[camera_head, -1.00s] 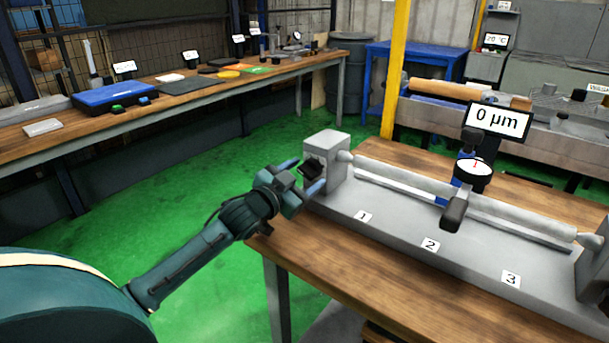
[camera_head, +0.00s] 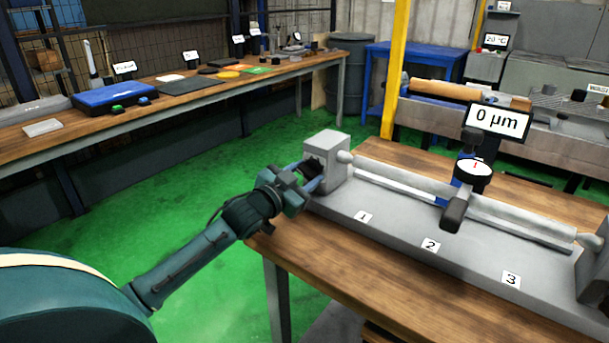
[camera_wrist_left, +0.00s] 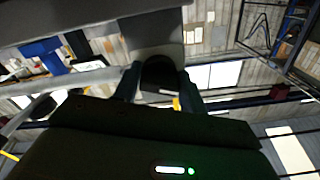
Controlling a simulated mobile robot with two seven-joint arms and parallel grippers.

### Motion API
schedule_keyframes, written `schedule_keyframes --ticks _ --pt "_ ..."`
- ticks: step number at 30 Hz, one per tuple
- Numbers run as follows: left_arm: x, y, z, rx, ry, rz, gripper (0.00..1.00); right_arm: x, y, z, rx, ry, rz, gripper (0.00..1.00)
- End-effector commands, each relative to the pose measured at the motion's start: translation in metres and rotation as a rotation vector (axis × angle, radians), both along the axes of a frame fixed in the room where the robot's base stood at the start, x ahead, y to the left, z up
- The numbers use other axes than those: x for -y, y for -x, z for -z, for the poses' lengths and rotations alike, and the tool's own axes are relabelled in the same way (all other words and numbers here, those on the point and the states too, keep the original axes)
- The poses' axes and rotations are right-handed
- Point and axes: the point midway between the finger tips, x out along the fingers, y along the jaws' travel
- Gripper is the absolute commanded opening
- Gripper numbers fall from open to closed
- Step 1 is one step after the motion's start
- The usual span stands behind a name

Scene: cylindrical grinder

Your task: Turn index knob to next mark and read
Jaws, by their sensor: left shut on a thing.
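The index knob (camera_head: 313,168) is a dark knob on the left face of the grey headstock block (camera_head: 333,150). My left gripper (camera_head: 314,177) is shut on the knob, one finger on each side of it. In the left wrist view the dark knob (camera_wrist_left: 158,74) sits between the two fingertips. Any mark on the knob is too small or hidden to read. A long grey bar (camera_head: 410,182) runs right from the headstock. A dial gauge (camera_head: 473,170) stands over the bar, and the display (camera_head: 497,121) behind it reads 0 µm. My right gripper is not in view.
The fixture base carries labels 1 (camera_head: 363,217), 2 (camera_head: 430,245) and 3 (camera_head: 511,280) and stands on a wooden table (camera_head: 330,250). A long bench (camera_head: 190,95) with tools runs along the back left. Green floor lies open between them.

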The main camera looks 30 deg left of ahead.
Motion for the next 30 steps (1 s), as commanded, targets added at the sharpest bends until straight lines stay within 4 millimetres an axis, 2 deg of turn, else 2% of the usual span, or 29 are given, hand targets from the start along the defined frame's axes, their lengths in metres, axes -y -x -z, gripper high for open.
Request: schedule_keyframes --ticks 11,23,30 --pt "0.0 0.0 -0.002 0.007 -0.12 0.0 0.19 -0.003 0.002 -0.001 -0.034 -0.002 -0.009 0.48" --pt "-0.001 0.0 -0.003 0.033 -0.447 0.002 0.19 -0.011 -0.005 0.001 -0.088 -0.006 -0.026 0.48" --pt "-0.002 0.0 -0.002 0.047 -0.622 0.0 0.19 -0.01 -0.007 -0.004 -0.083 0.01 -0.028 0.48"
